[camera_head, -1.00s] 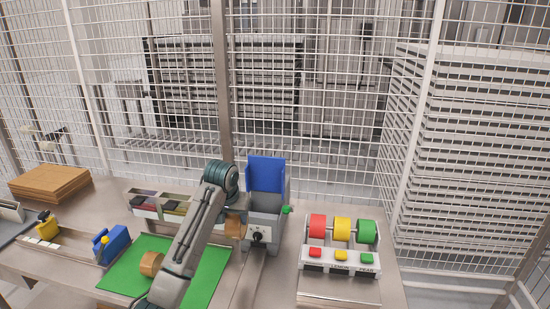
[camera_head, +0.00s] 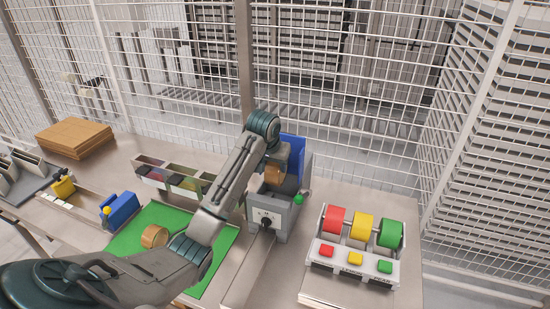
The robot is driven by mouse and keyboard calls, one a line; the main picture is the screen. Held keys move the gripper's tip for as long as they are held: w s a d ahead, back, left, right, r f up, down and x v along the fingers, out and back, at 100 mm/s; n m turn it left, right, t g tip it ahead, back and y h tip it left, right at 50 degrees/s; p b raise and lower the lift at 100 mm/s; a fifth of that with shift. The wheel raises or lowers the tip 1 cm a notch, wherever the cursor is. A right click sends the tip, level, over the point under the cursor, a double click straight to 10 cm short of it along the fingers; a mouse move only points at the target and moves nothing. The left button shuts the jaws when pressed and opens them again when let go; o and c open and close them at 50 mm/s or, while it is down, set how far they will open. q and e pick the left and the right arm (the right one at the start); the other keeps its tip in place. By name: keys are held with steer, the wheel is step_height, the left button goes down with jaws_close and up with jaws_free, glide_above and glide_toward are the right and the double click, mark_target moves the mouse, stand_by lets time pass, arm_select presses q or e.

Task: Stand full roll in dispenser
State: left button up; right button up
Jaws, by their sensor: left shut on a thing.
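My left arm reaches from the lower left over to the grey dispenser (camera_head: 276,213) with the blue upright panel. My left gripper (camera_head: 279,165) is shut on a tan roll (camera_head: 273,175) and holds it over the dispenser's open top, in front of the blue panel (camera_head: 296,149). The wrist hides much of the fingers, and I cannot tell whether the roll touches the dispenser. Another tan roll (camera_head: 154,236) lies on the green mat (camera_head: 135,243). My right gripper is not in view.
A rack of red, yellow and green rolls (camera_head: 361,228) with coloured buttons stands to the right. A partitioned tray (camera_head: 172,178) is behind the mat. A blue tool (camera_head: 120,210) sits left of it. Brown sheets (camera_head: 73,136) lie at the far left. A mesh fence closes off the back.

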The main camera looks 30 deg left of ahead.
mark_target(274, 179)
arm_select(q)
steer(key=x, duration=0.3)
steer(key=shift+s+d+f, duration=0.15)
steer(key=shift+s+d, duration=0.05)
steer(key=shift+s, duration=0.1)
steer(key=shift+s+f, duration=0.15)
steer(key=shift+f, duration=1.35)
steer(key=shift+f+b, duration=0.45)
steer(key=shift+f, duration=2.45)
steer(key=o, duration=1.6)
steer(key=shift+o, duration=0.2)
